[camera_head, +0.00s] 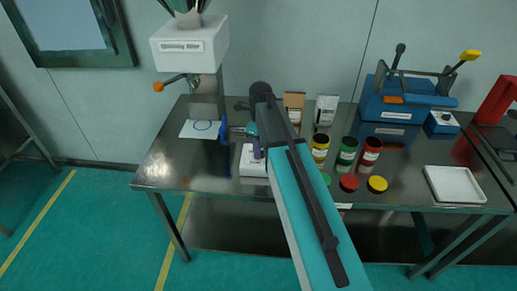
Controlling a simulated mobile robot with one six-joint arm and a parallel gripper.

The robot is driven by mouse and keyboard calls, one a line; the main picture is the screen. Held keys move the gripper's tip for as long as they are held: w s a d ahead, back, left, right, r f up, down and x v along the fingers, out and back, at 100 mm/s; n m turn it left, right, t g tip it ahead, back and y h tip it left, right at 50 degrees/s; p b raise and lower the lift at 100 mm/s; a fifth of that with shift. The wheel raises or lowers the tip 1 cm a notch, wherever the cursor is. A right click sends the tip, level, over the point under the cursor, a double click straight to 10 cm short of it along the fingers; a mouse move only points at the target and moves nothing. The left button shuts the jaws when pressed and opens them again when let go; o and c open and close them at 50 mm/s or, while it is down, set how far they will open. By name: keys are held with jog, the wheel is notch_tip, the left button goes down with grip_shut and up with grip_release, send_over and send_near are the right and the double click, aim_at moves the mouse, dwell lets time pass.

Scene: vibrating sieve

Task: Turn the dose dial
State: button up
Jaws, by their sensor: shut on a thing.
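My gripper (237,129) is at the left end of my arm, above the left part of the steel table. It points left and is shut on a small blue part (223,127), which looks like the dose dial. The fingers are small here, and any marking on the dial cannot be read. A white hopper unit (190,46) with a label and an orange-tipped lever (159,87) stands above and behind. A white box (251,163) with a purple part on it sits just below my gripper, partly hidden by my arm.
The steel table (178,166) holds a paper with a drawn circle (200,128). Right of my arm are yellow, green and red jars (346,152), loose lids (377,184), two bags (326,109), a blue machine (392,102) and a white tray (454,184). The front left is clear.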

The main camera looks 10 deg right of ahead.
jog(key=shift+w+a+r, duration=0.1)
jog(key=shift+w, duration=0.1)
jog(key=o, duration=1)
jog(key=shift+o, duration=0.2)
notch_tip(320, 180, up, 14)
jog(key=b, duration=0.3)
dwell(0.5)
